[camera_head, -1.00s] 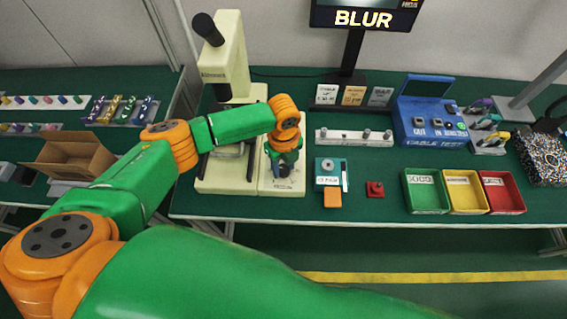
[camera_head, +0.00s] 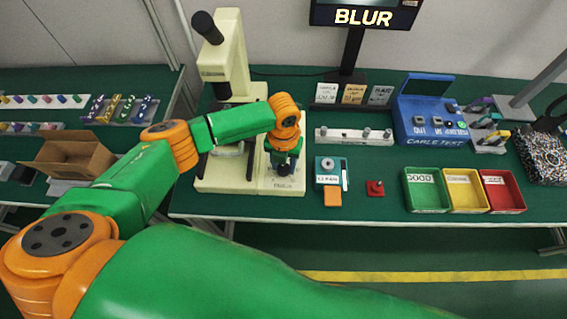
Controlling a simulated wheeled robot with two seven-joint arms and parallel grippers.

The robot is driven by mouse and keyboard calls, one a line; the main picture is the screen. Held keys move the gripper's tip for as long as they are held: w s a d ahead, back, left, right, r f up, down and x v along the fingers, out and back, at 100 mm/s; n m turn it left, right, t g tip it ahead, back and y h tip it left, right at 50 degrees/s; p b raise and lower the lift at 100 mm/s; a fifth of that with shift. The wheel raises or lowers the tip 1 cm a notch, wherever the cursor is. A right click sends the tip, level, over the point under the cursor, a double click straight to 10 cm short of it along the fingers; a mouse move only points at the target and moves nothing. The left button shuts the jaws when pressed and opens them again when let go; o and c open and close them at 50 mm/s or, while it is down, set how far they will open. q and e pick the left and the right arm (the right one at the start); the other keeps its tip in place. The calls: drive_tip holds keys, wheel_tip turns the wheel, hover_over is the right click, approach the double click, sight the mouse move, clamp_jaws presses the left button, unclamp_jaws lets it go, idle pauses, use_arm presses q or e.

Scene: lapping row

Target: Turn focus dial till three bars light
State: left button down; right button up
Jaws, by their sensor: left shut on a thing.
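The cream microscope (camera_head: 230,58) stands on the green bench at the left, with a cream base beside it. My left gripper (camera_head: 284,166) points down over the right part of that base and is shut on a dark focus dial (camera_head: 284,170). The fingers and arm hide much of the dial. My right gripper is not in view.
A teal box (camera_head: 327,169) and a red button block (camera_head: 375,188) stand right of the base. Green (camera_head: 425,205), yellow (camera_head: 466,206) and red (camera_head: 503,206) bins line the front edge. A blue cable tester (camera_head: 431,130) stands behind. A cardboard box (camera_head: 72,158) sits at left.

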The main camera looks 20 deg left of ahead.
sight(283, 167)
use_arm(q)
drive_tip(key=shift+m, duration=0.5)
drive_tip(key=shift+c, duration=2.1)
unclamp_jaws()
wheel_tip(283, 167, up, 7)
drive_tip(key=shift+r+b, duration=0.1)
drive_tip(key=shift+b, duration=0.2)
drive_tip(key=shift+s, duration=0.1)
